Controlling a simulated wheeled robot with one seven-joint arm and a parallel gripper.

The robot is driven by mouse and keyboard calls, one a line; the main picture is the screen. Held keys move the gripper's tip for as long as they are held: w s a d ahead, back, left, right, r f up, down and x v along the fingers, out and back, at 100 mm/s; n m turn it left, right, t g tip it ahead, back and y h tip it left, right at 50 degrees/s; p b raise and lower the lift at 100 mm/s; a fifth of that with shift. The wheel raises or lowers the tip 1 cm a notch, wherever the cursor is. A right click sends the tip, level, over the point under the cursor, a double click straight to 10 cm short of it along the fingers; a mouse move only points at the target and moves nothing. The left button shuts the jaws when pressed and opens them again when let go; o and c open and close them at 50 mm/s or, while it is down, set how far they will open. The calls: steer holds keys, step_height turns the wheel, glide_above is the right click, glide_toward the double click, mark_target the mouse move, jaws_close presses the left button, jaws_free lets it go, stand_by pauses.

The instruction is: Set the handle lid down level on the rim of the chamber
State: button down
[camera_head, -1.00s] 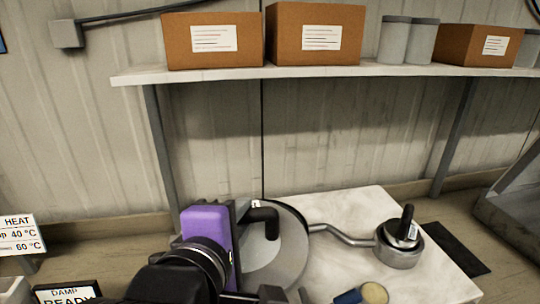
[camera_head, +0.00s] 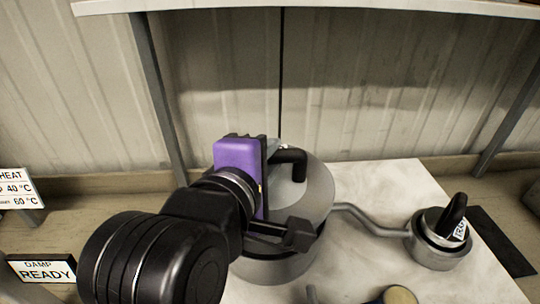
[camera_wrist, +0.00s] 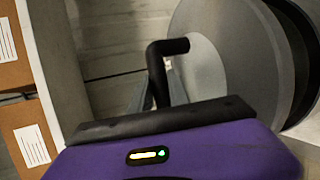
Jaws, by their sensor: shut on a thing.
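The handle lid (camera_head: 318,190) is a grey disc with a bent black handle (camera_head: 291,158). It is over the chamber (camera_head: 275,270), a grey round vessel on the pale bench, mostly hidden by the lid and my arm. My gripper (camera_wrist: 163,84), with a purple body, is shut on the handle. In the wrist view the lid (camera_wrist: 213,60) shows face-on to the side of the fingers, with a dark band (camera_wrist: 300,45) behind its edge. I cannot tell whether the lid touches the rim or is fully level.
A bent metal pipe (camera_head: 368,220) runs right from the chamber to a small metal pot (camera_head: 436,250) with a black-handled piece in it. A brush-like item (camera_head: 399,296) lies at the front. A READY sign (camera_head: 42,270) stands left. A shelf (camera_head: 300,3) is above.

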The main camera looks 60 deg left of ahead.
steer(key=shift+s+f+b, duration=0.1)
steer(key=shift+f+b, duration=1.65)
steer(key=shift+b, duration=0.2)
steer(key=shift+f, duration=0.55)
steer(key=c, duration=1.2)
jaws_free()
steer(key=shift+o, duration=0.2)
steer(key=shift+f, duration=0.2)
steer(key=shift+v, duration=4)
